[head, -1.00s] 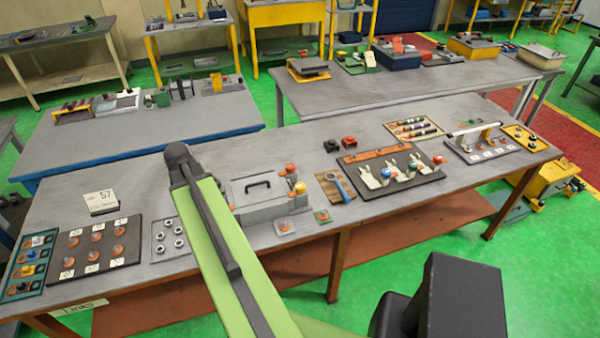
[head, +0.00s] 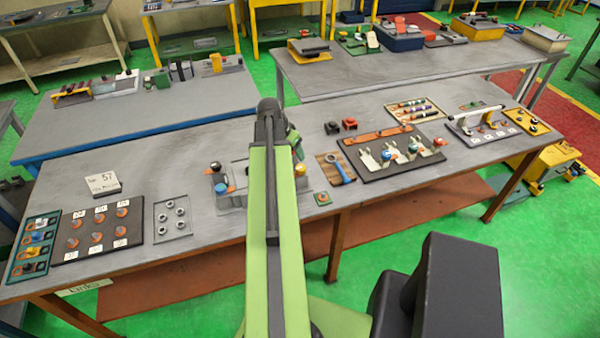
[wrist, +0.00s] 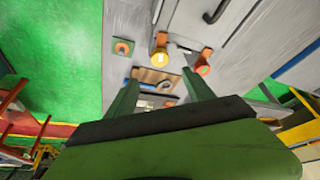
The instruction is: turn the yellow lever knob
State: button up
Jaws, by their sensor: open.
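The lever box (head: 238,170) is partly hidden behind my arm in the head view. A yellow-orange knob (head: 300,169) shows at its right end, just right of my arm. The wrist view shows what looks like the same knob (wrist: 160,57) in front of the spread fingers. My gripper (wrist: 160,78) is open, with nothing between the fingers. I see no contact with either knob. In the head view the fingertips are hidden or unclear.
A small green plate with an orange ring (head: 322,198) lies right of the box. A wooden board with a blue-handled wrench (head: 340,170) lies beyond it. A tray of nuts (head: 172,219) lies left of the box. Dark and red blocks (head: 340,126) stand behind.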

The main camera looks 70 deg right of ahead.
aim_at(301, 167)
jog(key=b+x, duration=0.9)
jog(key=x, duration=0.3)
grip_shut()
jog(key=shift+m, duration=0.5)
grip_release()
jog(key=shift+r, duration=0.1)
